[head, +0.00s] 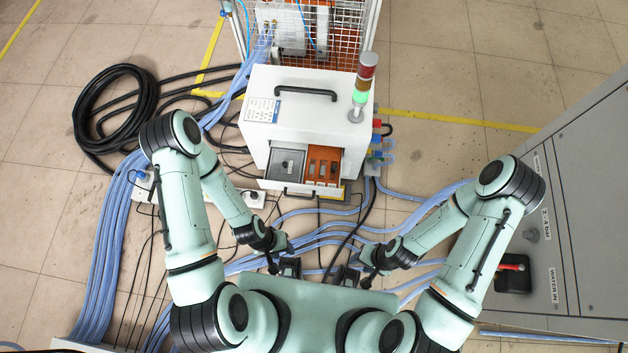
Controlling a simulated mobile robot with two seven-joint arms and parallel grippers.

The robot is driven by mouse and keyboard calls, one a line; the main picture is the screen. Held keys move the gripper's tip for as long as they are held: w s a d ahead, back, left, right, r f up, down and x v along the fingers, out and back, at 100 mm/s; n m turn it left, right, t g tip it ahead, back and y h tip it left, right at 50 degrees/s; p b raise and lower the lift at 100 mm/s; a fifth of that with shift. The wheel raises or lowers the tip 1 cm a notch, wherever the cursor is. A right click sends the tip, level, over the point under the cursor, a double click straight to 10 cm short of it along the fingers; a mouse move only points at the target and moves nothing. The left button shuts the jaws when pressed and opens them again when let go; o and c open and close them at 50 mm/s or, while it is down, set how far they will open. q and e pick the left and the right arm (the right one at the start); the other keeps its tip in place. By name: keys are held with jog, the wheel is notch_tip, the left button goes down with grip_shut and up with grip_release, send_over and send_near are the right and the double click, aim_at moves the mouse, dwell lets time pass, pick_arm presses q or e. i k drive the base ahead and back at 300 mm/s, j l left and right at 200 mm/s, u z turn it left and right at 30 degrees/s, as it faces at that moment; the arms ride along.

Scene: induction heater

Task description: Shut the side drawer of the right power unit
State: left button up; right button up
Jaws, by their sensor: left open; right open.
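A white power unit (305,112) with a black top handle stands at the centre back. At its near side a drawer with a white front edge (300,188) stands out from the body. A grey part (287,163) and an orange part (323,162) show inside it. How far it stands out is hard to tell from above. My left gripper (289,267) is open, nearer to me than the drawer and apart from it. My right gripper (348,276) is open and empty, to the right of the left one, also apart from the drawer.
A signal lamp (363,85), lit green, stands on the unit's right edge. Blue hoses (118,250) and black cables cover the floor around it. A coiled black hose (82,120) lies at left. A grey cabinet (585,190) with a red-handled valve (513,267) stands at right.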

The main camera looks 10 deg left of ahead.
aim_at(316, 174)
jog(key=j+z, duration=0.35)
jog(key=k+j+z, duration=0.1)
jog(key=z, duration=0.25)
jog(key=k+j+z, duration=0.1)
jog(key=j+z, duration=0.3)
jog(key=k+j+z, duration=0.15)
jog(key=k+j, duration=0.15)
jog(key=j, duration=0.15)
jog(key=k+j+z, duration=0.2)
jog(key=k+j, duration=0.2)
jog(key=j, duration=0.15)
jog(key=k+j, duration=0.25)
jog(key=i+l+u, duration=0.15)
jog(key=u, duration=0.25)
jog(key=i+l+u, duration=0.15)
jog(key=u, duration=0.3)
jog(key=l, duration=0.1)
